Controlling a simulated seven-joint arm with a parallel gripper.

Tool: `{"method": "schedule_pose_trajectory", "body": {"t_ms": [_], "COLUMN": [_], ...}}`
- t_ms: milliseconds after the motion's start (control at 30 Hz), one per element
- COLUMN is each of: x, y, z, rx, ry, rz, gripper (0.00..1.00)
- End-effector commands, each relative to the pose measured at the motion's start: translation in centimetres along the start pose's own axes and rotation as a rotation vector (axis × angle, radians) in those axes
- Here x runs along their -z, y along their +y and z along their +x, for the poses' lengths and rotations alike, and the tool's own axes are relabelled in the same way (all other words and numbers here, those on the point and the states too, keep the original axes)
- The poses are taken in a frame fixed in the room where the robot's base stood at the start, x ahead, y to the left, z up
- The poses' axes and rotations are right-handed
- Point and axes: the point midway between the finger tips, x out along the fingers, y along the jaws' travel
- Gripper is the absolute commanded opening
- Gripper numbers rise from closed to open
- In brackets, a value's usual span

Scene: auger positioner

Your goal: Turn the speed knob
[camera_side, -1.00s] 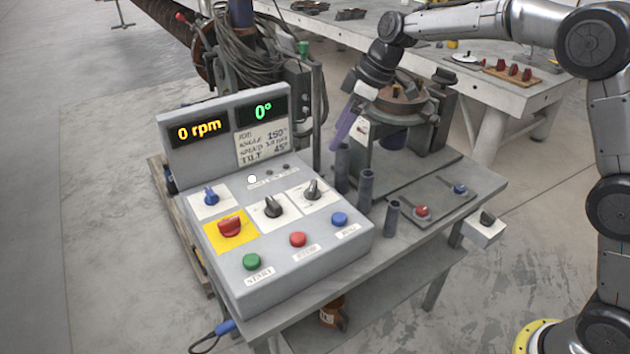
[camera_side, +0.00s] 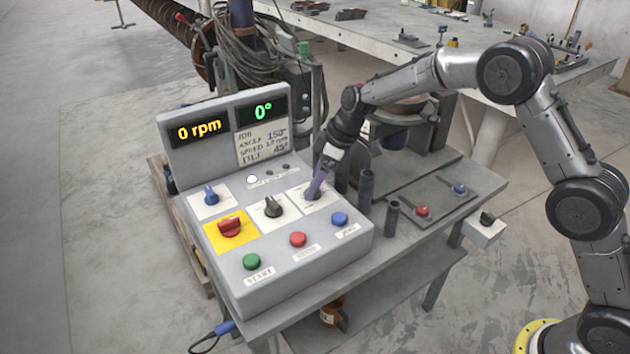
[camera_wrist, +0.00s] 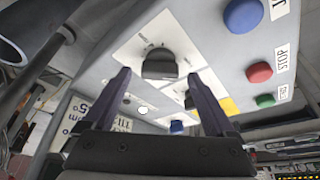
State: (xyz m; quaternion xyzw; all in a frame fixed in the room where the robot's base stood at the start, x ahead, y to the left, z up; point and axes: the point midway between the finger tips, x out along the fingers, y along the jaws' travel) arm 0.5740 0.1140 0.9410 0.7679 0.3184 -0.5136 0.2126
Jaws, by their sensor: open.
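The sloped grey control panel (camera_side: 300,268) carries two black knobs on white plates. In the wrist view, that right black knob (camera_wrist: 160,65) shows between and just beyond the two open fingertips of my gripper (camera_wrist: 158,75). I cannot tell if the fingers touch it. The knob labels are too small to read. The yellow display (camera_side: 199,130) reads 0 rpm.
A blue knob (camera_side: 210,196) and a red knob (camera_side: 230,227) sit left on the panel. Green (camera_side: 251,261), red (camera_side: 298,239) and blue (camera_side: 340,219) buttons line its front. Dark upright tubes (camera_side: 366,190) stand close to the right. The green display (camera_side: 263,111) reads 0°.

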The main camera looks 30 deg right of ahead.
Motion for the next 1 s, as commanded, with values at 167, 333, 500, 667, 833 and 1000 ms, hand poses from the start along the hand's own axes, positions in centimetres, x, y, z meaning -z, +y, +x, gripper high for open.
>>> {"method": "schedule_pose_trajectory", "body": {"t_ms": [167, 333, 500, 667, 833, 1000], "x": [0.05, 0.04, 0.02, 0.01, 0.00, 0.00], "y": [0.01, 0.02, 0.02, 0.01, 0.01, 0.00], "z": [0.69, 0.71, 0.70, 0.69, 0.69, 0.68], "rx": [-0.001, -0.001, -0.001, -0.001, 0.000, -0.002], "ry": [0.002, 0.002, 0.001, 0.001, 0.001, 0.000], "rz": [0.000, 0.000, 0.000, 0.000, 0.000, 0.004], "gripper": [0.91, 0.91, 0.71, 0.42, 0.11, 0.05]}}
